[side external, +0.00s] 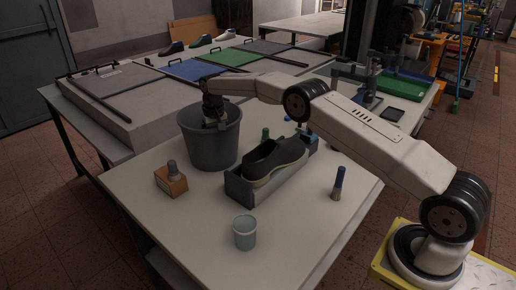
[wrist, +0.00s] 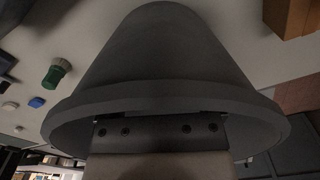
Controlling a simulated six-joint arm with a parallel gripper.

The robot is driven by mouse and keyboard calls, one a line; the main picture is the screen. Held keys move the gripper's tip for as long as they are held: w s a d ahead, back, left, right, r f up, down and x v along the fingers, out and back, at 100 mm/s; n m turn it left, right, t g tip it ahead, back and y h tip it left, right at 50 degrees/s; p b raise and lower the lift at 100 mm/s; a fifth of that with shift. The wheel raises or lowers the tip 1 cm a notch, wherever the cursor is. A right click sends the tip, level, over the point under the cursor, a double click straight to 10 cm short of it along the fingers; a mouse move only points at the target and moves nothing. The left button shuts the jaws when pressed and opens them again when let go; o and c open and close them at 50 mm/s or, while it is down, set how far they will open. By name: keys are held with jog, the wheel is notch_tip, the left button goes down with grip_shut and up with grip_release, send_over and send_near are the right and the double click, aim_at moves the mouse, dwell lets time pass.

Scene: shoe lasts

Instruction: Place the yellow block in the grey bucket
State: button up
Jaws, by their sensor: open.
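The grey bucket (side external: 208,147) stands upright on the white table in the side view. My gripper (side external: 216,122) points down into its mouth, open, with its tips low behind the near rim. In the wrist view the bucket's outer wall (wrist: 165,45) and rim fill the middle. The gripper's dark mount (wrist: 160,132) overlaps the rim, and its fingers are hidden. I see no yellow block in either view. The bucket's inside is hidden, so I cannot tell whether the block lies in there.
A brown wooden block with a grey-topped peg (side external: 171,181) stands left of a grey tray (side external: 240,190) holding a dark shoe (side external: 274,161). A small grey cup (side external: 244,233) and a blue-handled brush (side external: 338,184) stand nearer. The table's front left is clear.

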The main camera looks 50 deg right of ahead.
notch_tip(320, 180, up, 13)
jog(key=shift+f, duration=0.2)
dwell(0.6)
jog(key=shift+r, duration=0.1)
jog(key=shift+a, duration=0.2)
dwell(0.7)
jog(key=s+a, duration=0.1)
jog(key=s+n, duration=0.1)
jog(key=shift+s+a+t, duration=0.35)
jog(key=shift+a+t, duration=0.05)
jog(key=s+a+f, duration=0.1)
jog(key=s, duration=0.3)
jog(key=s+a+f+n, duration=0.1)
jog(key=s, duration=0.4)
jog(key=s+a+f+n+t, duration=0.1)
jog(key=s, duration=0.3)
jog(key=shift+s+f, duration=0.1)
jog(key=shift+s, duration=0.1)
jog(key=s+a+f, duration=0.1)
jog(key=s+f, duration=0.1)
jog(key=s, duration=0.8)
jog(key=s+f+n, duration=0.1)
jog(key=s+f, duration=0.2)
jog(key=s, duration=0.7)
jog(key=shift+s+a+f+n+t, duration=0.15)
jog(key=shift+a+f+n+t, duration=0.15)
jog(key=shift+a+f+t, duration=0.1)
